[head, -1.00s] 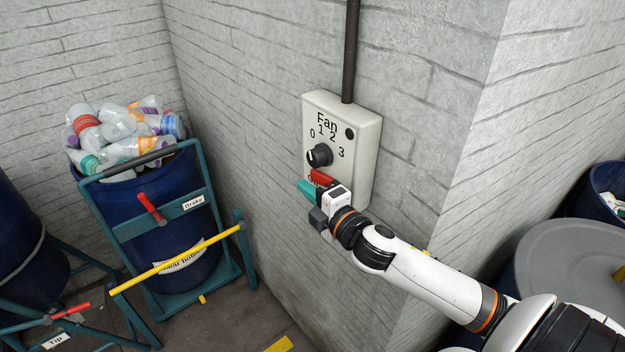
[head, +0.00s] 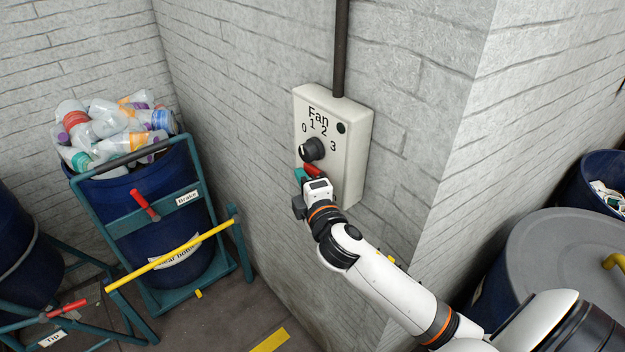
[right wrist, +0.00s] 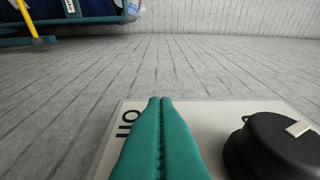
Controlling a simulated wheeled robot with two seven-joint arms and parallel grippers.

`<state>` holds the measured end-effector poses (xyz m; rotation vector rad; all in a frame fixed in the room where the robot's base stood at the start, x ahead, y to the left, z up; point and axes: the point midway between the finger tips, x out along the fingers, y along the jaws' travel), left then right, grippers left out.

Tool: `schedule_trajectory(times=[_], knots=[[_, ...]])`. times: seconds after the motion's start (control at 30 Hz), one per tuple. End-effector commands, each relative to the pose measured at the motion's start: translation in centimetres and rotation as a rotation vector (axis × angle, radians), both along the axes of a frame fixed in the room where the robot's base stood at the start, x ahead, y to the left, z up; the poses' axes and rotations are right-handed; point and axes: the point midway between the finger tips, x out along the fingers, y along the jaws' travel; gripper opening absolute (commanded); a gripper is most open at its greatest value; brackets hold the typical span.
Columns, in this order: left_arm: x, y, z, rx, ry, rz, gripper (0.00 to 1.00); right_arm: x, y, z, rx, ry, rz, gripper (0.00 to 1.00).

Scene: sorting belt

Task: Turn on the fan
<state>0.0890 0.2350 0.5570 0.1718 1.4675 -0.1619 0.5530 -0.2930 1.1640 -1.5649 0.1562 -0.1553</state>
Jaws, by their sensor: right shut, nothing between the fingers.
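The pale fan control box (head: 354,155) is fixed to the brick wall, with a black knob (head: 311,149) and a dial marked 0, 1, 2, 3. A red part (head: 313,170) sits below the knob, partly hidden by my gripper. My right gripper (head: 301,175) is shut and empty, its teal fingertips beside the red part and below the knob. In the right wrist view the closed fingers (right wrist: 160,102) lie over the box face, left of the knob (right wrist: 272,148), beside a partly covered label. I cannot tell whether they touch anything. My left gripper is out of view.
A dark pipe (head: 340,50) runs up from the box. A blue barrel of bottles (head: 165,235) stands in a teal frame at left, with a yellow bar (head: 170,257). A grey-lidded barrel (head: 565,250) stands at right, past the wall corner.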

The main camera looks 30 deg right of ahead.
Motion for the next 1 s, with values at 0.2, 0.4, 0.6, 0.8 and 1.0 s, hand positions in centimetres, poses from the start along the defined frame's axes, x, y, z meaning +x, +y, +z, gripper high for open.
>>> schedule_trajectory(times=[0.2, 0.4, 0.6, 0.8, 1.0], knots=[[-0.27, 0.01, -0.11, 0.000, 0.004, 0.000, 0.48, 0.09, -0.06, 0.00, -0.002, -0.001, -0.029, 0.00], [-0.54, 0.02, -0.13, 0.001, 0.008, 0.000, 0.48, 0.07, -0.11, -0.01, -0.002, -0.001, -0.030, 0.00], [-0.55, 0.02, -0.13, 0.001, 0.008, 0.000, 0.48, 0.07, -0.11, -0.02, -0.002, 0.000, -0.029, 0.00], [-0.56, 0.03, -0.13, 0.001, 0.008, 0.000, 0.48, 0.07, -0.11, -0.02, -0.002, 0.000, -0.029, 0.00], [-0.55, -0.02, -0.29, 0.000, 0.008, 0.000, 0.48, 0.23, -0.14, -0.01, -0.001, -0.001, -0.083, 0.00]])
